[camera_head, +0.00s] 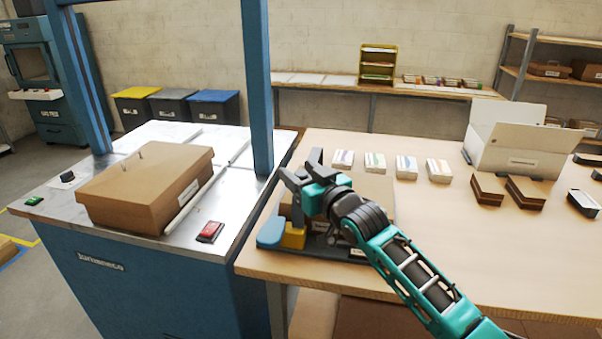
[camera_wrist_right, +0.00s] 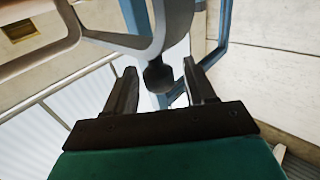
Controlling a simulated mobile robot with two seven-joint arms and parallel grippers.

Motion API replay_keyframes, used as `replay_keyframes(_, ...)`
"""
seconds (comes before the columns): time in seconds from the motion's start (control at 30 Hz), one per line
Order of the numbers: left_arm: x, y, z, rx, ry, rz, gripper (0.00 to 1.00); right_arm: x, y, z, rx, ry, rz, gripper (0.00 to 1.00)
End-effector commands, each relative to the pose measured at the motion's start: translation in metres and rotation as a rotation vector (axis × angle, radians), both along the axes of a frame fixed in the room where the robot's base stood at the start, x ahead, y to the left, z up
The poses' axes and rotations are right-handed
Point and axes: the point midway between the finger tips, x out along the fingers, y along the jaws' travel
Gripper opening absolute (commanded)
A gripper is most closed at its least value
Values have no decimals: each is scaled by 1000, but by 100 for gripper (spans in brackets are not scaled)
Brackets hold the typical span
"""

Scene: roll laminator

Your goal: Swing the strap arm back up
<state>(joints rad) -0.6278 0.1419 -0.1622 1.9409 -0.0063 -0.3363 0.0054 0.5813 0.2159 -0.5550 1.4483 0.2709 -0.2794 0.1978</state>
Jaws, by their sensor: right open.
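My right gripper (camera_head: 301,169) is open above the left end of the wooden table, close to the blue post. In the right wrist view its two dark fingers (camera_wrist_right: 160,84) stand apart. A dark round knob (camera_wrist_right: 159,77) shows between them, at the end of a pale grey curved arm (camera_wrist_right: 172,30), which looks like the strap arm. I cannot tell whether the fingers touch the knob. Below the gripper is a device with a dark base, a yellow block (camera_head: 293,236) and a blue rounded part (camera_head: 271,232); my gripper and wrist hide part of it. My left gripper is out of view.
A blue frame (camera_head: 258,90) rises over a metal-topped bench (camera_head: 140,140) at the left, which carries a brown carton (camera_head: 150,185) and a red switch (camera_head: 209,232). Small packs (camera_head: 405,167) and a white open box (camera_head: 515,140) stand on the table (camera_head: 450,235). Its front right is clear.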

Motion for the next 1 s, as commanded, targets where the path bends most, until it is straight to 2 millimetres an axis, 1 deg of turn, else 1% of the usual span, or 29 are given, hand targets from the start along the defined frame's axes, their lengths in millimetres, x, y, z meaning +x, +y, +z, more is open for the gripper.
replay_keyframes(0.23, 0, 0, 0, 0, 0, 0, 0, 0, 0, 0, 0, -1, 0, 54)
replay_keyframes(0.8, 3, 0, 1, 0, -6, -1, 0, 0, 0, 0, 0, 0, 0, 0)
replay_keyframes(1.0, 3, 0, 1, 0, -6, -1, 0, 0, 0, 0, 0, 0, 0, 0)
